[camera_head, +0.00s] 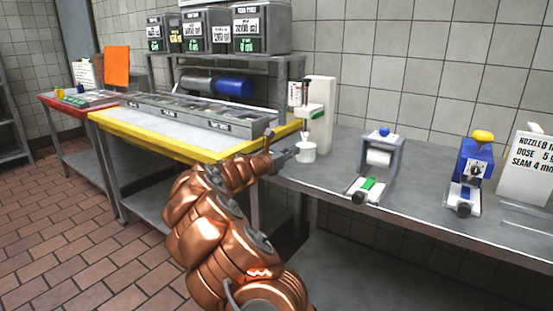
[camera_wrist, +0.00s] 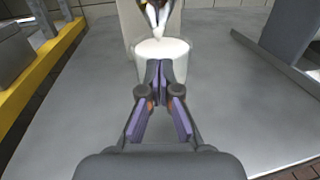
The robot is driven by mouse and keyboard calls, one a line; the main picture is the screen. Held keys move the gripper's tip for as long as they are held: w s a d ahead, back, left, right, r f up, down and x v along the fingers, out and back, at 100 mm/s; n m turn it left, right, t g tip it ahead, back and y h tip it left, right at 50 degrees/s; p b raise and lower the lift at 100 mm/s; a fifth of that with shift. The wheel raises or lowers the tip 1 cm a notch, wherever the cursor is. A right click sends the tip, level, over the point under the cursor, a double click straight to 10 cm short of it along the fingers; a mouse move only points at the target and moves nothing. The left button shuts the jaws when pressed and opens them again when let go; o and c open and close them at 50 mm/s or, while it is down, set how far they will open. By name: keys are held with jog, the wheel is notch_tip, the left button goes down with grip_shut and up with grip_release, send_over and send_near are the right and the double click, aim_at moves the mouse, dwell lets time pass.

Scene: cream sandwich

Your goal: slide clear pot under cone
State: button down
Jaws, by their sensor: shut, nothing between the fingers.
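The clear pot (camera_wrist: 178,62) stands on the grey counter and looks white at the top. It also shows in the head view (camera_head: 307,153). The metal cone (camera_wrist: 157,14) of the cream-coloured dispenser (camera_head: 322,117) hangs at the pot's far side, with a white tip just above or at the white. My gripper (camera_wrist: 161,66) is shut and empty, its fingertips at the pot's near side. I cannot tell whether they touch it. In the head view my gripper (camera_head: 291,152) reaches in from the left, beside the pot. The fingers hide part of the pot's near wall.
A roll holder (camera_head: 379,158) and a blue device (camera_head: 470,178) stand further right on the counter. A yellow-edged table (camera_head: 160,138) with a tray rail adjoins at left. The counter around the pot is clear.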

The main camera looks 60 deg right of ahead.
jog(key=p+v, duration=0.1)
jog(key=v, duration=1.2)
jog(key=shift+w+a, duration=0.15)
jog(key=shift+a, duration=0.15)
jog(key=s+a+m+y, duration=0.3)
jog(key=s+a+m, duration=0.15)
jog(key=a, duration=0.25)
jog(key=s+a+m+y, duration=0.2)
jog(key=s+a+m, duration=0.25)
jog(key=a, duration=0.25)
jog(key=s+a+f+m+t+y, duration=0.1)
jog(key=s+a+f+m+y, duration=0.2)
jog(key=a, duration=1)
jog(key=s+a+f+m+t+y, duration=0.1)
jog(key=s+a+f+y, duration=0.35)
jog(key=a, duration=0.85)
jog(key=s+a+f+m+t+y, duration=0.15)
jog(key=a+f+y, duration=0.35)
jog(key=a, duration=0.8)
notch_tip(320, 180, up, 21)
jog(key=p, duration=2)
jog(key=shift+s+a, duration=0.3)
jog(key=shift+a, duration=0.1)
